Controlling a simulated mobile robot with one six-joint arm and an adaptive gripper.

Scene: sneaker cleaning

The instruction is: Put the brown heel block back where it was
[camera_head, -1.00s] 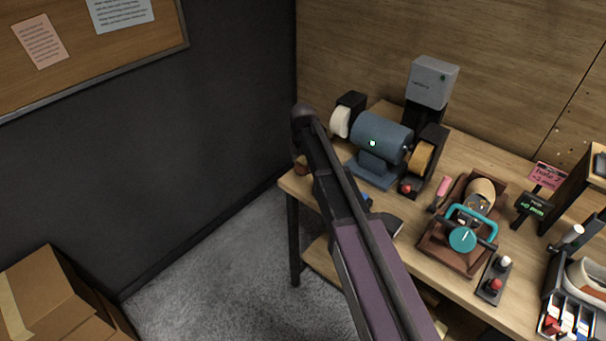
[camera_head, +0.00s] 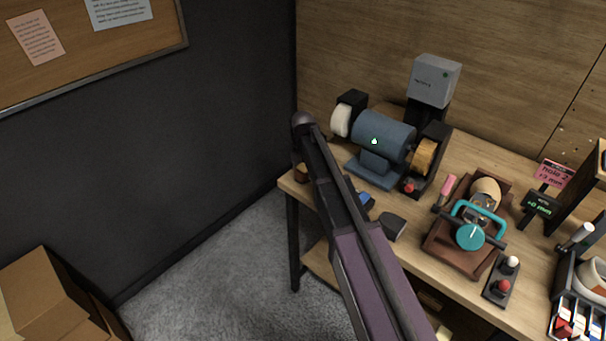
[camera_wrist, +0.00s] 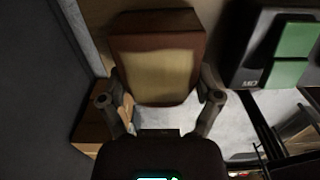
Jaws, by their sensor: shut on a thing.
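In the wrist view, a brown block (camera_wrist: 158,27) with a pale tan face (camera_wrist: 158,76) sits between the two fingers of my gripper (camera_wrist: 162,108). The fingers are closed on its sides. It looks like the brown heel block, held up with floor and bench edge showing behind it. In the head view my arm hides the gripper. A small brown piece (camera_head: 301,173) shows beside my arm at the bench's left corner; I cannot tell whether it is the held block.
The wooden bench (camera_head: 470,160) carries a blue grinder (camera_head: 382,138), a grey box on a post (camera_head: 435,82), a teal-handled clamp fixture (camera_head: 470,236) and a dark small block (camera_head: 391,227). A red-and-white button panel (camera_head: 502,282) is near the front edge. Cardboard boxes (camera_head: 45,295) stand at lower left.

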